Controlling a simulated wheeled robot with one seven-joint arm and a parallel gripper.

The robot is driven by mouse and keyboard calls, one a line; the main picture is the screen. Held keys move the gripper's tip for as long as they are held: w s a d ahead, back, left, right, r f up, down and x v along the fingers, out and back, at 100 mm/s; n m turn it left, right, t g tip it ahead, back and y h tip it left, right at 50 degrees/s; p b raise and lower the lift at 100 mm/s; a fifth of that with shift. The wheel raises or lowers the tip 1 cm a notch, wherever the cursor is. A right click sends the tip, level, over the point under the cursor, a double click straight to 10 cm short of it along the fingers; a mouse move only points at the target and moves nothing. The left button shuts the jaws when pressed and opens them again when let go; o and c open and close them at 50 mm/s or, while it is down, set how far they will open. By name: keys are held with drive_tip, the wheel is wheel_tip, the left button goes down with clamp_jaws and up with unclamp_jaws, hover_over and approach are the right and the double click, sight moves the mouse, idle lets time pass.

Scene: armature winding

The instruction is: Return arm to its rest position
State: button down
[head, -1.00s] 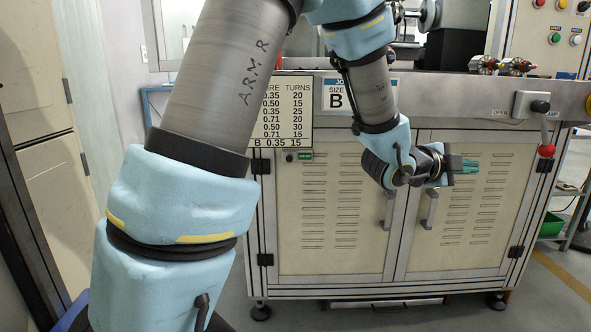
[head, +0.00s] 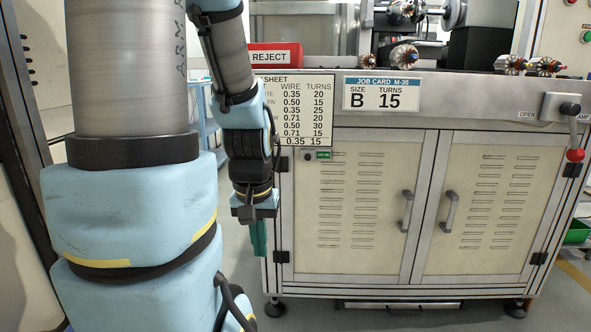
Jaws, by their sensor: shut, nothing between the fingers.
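My gripper (head: 258,238) hangs at the left of the machine cabinet, with its teal fingers pointing down. The fingers are together and nothing shows between them. The gripper is in front of the cabinet's left edge, below the wire and turns sheet, and apart from any part on the bench. My arm (head: 225,60) comes down from the top of the picture, and a larger arm link fills the left side.
The winding machine cabinet (head: 365,215) has two closed doors with handles. A job card (head: 381,93) reads B, 15. Floor in front is clear.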

wheel_tip(320, 180, up, 25)
drive_tip(key=p, duration=2.3)
drive_tip(key=shift+w+d, duration=0.15)
drive_tip(key=shift+w, duration=0.1)
